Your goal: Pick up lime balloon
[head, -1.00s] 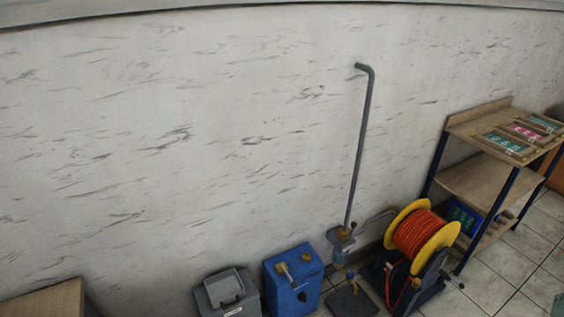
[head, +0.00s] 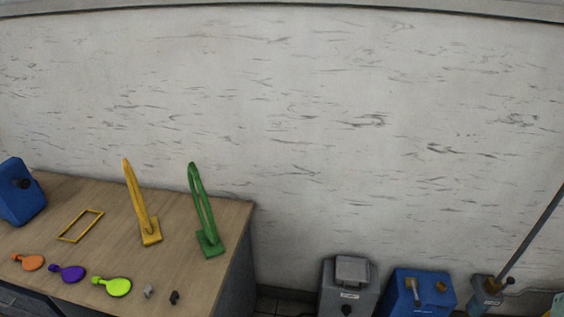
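The lime balloon (head: 117,287) lies flat on the wooden table (head: 185,213) near its front edge, in the lower left of the head view. Its round body points right and its narrow neck points left. A purple balloon (head: 70,273) and an orange balloon (head: 31,262) lie in a row to its left. My gripper does not show in the head view.
A yellow stand (head: 142,210) and a green stand (head: 204,212) rise behind the balloons. A yellow frame (head: 81,225) lies flat on the table. Two small grey pieces (head: 149,291) (head: 174,297) sit right of the lime balloon. Grey (head: 347,290) and blue (head: 420,295) boxes stand right of the table.

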